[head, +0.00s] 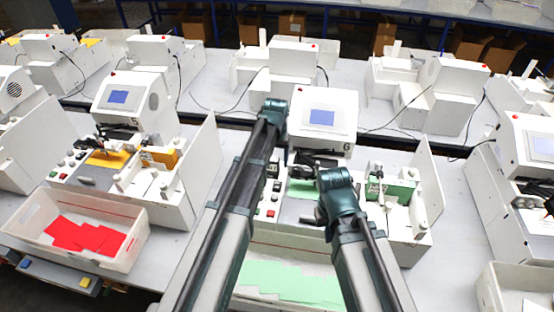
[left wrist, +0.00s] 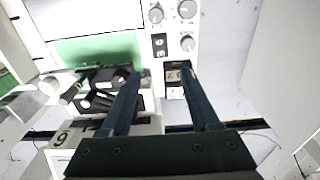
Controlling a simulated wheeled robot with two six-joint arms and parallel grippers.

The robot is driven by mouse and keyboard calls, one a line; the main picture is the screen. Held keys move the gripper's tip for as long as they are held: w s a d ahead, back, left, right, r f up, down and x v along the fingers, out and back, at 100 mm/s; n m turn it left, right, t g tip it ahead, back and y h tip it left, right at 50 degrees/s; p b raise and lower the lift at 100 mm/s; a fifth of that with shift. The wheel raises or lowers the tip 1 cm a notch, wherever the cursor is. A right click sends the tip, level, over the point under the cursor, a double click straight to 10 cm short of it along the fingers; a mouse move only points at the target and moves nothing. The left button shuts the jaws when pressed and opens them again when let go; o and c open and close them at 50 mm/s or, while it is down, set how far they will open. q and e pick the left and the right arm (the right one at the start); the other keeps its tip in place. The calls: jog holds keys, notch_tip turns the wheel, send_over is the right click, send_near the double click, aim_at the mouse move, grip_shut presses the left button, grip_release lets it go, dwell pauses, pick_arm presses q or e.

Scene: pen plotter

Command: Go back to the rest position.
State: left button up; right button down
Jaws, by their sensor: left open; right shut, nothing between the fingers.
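My left gripper (left wrist: 160,72) is open in the left wrist view, its two dark fingers apart with nothing between them. It is over the control side of plotter 6 (head: 325,107), close to the knobs (left wrist: 187,10) and switches. In the head view my left arm reaches up to a wrist joint left of the plotter's screen, and its fingers are hard to make out. My right gripper (head: 320,213) is low over the front of the same plotter, small and partly hidden by its own wrist. It is shut and empty.
A green pad (head: 300,188) lies in plotter 6, and a green block (head: 392,190) stands at its right. A tray with green sheets (head: 290,285) is in front. A white bin (head: 128,250) holds red sheets. More plotters stand left, right and behind. White side walls rise beside plotter 6.

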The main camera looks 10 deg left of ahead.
pick_arm(q)
jog(key=shift+r+p, duration=0.3)
jog(key=shift+r, duration=0.5)
pick_arm(e)
jog(key=shift+r, duration=0.8)
jog(key=shift+f, duration=0.1)
